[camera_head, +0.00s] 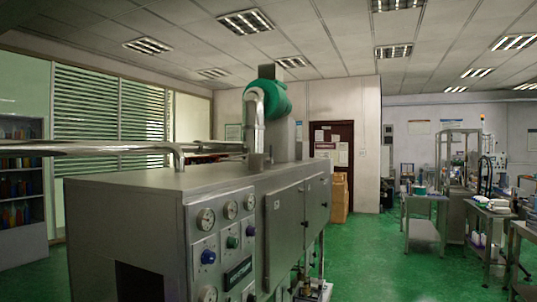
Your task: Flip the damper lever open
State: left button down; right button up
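A grey metal machine (120,215) fills the lower left of the head view. A silver exhaust pipe (255,122) rises from its top and bends over beside a green rounded housing (271,97) and a grey upright duct (282,137). I cannot make out a damper lever for certain at this distance. The machine's right side carries round gauges (206,219), knobs such as a green one (231,242), and closed door panels (284,228). Neither of my grippers is in view.
Silver horizontal pipes (90,149) run over the machine's top at left. Green floor (372,262) is open to the machine's right. Work tables (424,197) with equipment stand farther right. Cardboard boxes (340,198) stand near a brown door (334,140) at the back.

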aim_at(270, 161)
jog(key=i+l, duration=0.75)
jog(key=l, duration=0.3)
jog(key=i+l, duration=0.8)
jog(key=l, duration=0.2)
jog(key=u, duration=0.05)
